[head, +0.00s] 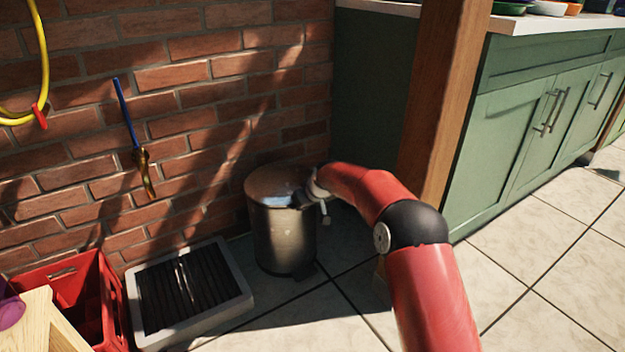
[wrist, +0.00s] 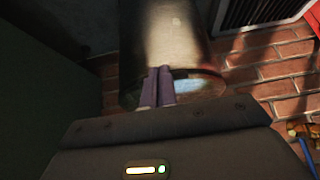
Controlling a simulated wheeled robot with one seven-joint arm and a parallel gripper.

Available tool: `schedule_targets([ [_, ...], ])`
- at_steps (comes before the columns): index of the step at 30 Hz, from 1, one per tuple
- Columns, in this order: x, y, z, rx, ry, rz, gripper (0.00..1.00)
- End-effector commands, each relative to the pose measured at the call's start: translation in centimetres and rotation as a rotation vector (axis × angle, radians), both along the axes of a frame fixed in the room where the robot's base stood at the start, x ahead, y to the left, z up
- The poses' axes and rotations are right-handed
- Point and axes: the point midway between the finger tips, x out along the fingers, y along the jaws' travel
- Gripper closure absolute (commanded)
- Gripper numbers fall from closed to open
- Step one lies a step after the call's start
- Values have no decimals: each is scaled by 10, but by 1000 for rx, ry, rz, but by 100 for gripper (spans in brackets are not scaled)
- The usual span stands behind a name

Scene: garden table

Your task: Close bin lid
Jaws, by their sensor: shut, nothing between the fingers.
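The bin (head: 284,238) is a metal cylinder standing on the tiles against the brick wall in the head view. Its round lid (head: 272,180) lies flat across the top and looks down on the rim. In the wrist view the bin's side (wrist: 175,35) and the lid (wrist: 205,85) show beyond the fingers. My gripper (head: 300,200) is at the lid's right edge in the head view. In the wrist view my gripper (wrist: 157,85) has its two purple-grey fingers together, empty, over the lid. I cannot tell whether the fingertips touch it.
A wooden post (head: 440,110) and green cabinets (head: 530,140) stand to the right. A drain grate in a pale frame (head: 235,275) and a red crate (head: 85,295) are left of the bin. A hose nozzle (head: 143,170) hangs on the wall. Tiles at right are clear.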

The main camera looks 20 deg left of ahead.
Motion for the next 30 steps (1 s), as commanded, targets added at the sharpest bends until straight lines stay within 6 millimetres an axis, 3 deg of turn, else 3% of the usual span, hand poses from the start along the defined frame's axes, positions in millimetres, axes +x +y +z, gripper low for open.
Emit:
schedule_targets([
  [5, -4, -4, 45, 8, -11, -3, 100],
  [6, -9, -12, 40, 6, -7, -5, 100],
  [18, -54, -63, 59, 10, -13, -6, 100],
  [27, -66, -76, 64, 11, -13, -4, 100],
  [30, -68, -84, 76, 5, -18, -15, 100],
])
